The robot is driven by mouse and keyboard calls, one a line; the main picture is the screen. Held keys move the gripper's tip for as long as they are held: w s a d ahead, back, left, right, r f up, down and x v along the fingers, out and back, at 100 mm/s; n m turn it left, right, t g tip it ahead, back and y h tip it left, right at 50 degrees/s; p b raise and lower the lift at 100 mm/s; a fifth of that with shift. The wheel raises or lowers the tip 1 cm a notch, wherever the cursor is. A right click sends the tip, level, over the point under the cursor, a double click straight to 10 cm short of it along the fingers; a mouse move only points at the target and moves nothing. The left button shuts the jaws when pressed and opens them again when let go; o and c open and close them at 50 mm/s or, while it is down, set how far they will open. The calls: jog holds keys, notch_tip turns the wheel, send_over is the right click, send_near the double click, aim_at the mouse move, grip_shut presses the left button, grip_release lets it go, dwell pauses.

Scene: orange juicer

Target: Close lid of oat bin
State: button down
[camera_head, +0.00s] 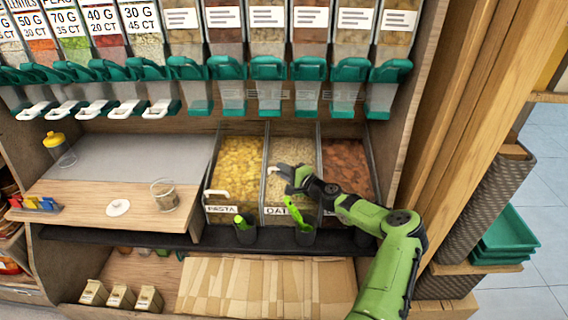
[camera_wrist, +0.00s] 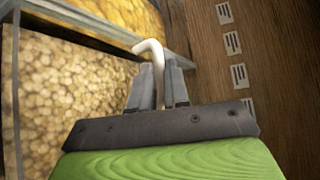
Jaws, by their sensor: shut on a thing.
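The oat bin (camera_head: 276,211) is the middle of three bins, with a label partly hidden by my arm. Pale oats show inside it, and a pale grainy fill also shows in the wrist view. A white hooked handle (camera_wrist: 150,48) stands between the fingers of my gripper (camera_wrist: 159,78), which is shut on it. In the head view my gripper (camera_head: 283,172) is over the oat bin, at the white handle (camera_head: 272,169). The clear lid is hard to make out, and its exact angle cannot be told.
The pasta bin (camera_head: 233,209) is on the left, with its white handle near its front. A bin of reddish-brown food (camera_head: 347,160) is on the right. Dark cups with green scoops (camera_head: 244,234) stand in front. Dispensers (camera_head: 268,70) hang above, and a wooden post (camera_head: 460,130) rises at right.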

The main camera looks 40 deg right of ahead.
jog(key=shift+s+a+f, duration=0.25)
jog(key=shift+s+a, duration=0.2)
jog(key=shift+s, duration=0.2)
jog(key=c, duration=1.4)
grip_release()
jog(key=shift+c, duration=0.2)
jog(key=s+d+r+p, duration=0.2)
jog(key=s+p, duration=0.2)
jog(key=s, duration=1.1)
jog(key=shift+s+d, duration=0.15)
jog(key=shift+s, duration=0.1)
